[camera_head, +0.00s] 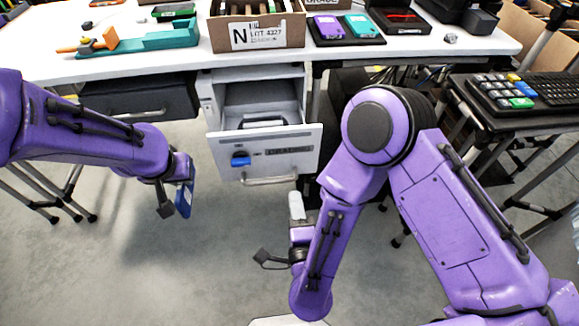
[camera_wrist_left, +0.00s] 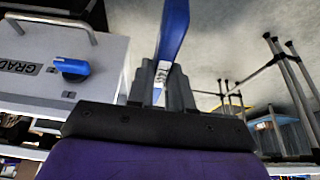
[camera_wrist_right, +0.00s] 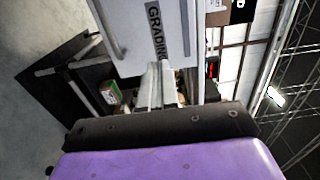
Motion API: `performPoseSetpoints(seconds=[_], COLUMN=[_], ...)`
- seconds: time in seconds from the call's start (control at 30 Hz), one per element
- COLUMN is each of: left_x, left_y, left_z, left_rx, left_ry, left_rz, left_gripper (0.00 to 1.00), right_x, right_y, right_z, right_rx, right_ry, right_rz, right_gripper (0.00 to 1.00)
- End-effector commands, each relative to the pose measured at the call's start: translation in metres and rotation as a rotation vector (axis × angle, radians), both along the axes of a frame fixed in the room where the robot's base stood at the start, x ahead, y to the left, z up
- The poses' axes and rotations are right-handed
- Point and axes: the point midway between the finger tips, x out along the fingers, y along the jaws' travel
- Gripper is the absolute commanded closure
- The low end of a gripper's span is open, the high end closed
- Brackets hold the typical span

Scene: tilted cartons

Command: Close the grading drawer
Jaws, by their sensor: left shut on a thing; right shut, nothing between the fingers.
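The grading drawer (camera_head: 265,150) is pulled open below the table, its inside visible from above. Its white front has a blue latch (camera_head: 240,159), a label and a metal bar handle (camera_head: 270,180). My right gripper (camera_head: 296,196) is shut and empty, just right of and below the handle. In the right wrist view its fingers (camera_wrist_right: 160,82) point at the drawer front (camera_wrist_right: 152,40); contact cannot be told. My left gripper (camera_head: 180,186) is shut on a flat blue object (camera_head: 184,199), left of the drawer and apart from it. The blue object also shows in the left wrist view (camera_wrist_left: 172,35).
The white table (camera_head: 130,62) above holds a carton (camera_head: 256,32), a teal tool (camera_head: 150,42) and a tray with purple and teal devices (camera_head: 345,27). A dark drawer (camera_head: 140,98) is at left. A keyboard stand (camera_head: 515,95) is at right. Floor before the drawer is clear.

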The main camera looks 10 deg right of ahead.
Motion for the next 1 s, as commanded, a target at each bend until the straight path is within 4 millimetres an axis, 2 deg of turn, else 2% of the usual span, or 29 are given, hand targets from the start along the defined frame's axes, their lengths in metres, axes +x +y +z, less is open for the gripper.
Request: performPoseSetpoints(seconds=[0.4,0.6,0.8,1.0], left_x=[0.0,0.0,0.0,0.0], left_y=[0.0,0.0,0.0,0.0], left_z=[0.013,0.016,0.017,0.017], left_rx=[0.0,0.0,0.0,0.0], left_ry=[-0.001,-0.001,-0.001,-0.001], left_rz=[0.0,0.0,0.0,0.0], left_gripper=[1.0,1.0,1.0,1.0], right_x=[0.085,0.12,0.134,0.135], right_y=[-0.003,-0.003,-0.002,-0.002], right_z=[0.003,0.002,0.002,0.001], right_rx=[-0.003,-0.004,-0.006,-0.007], right_ry=[0.0,0.001,0.002,0.002], right_rz=[-0.009,-0.007,-0.004,-0.003], right_gripper=[1.0,1.0,1.0,1.0])
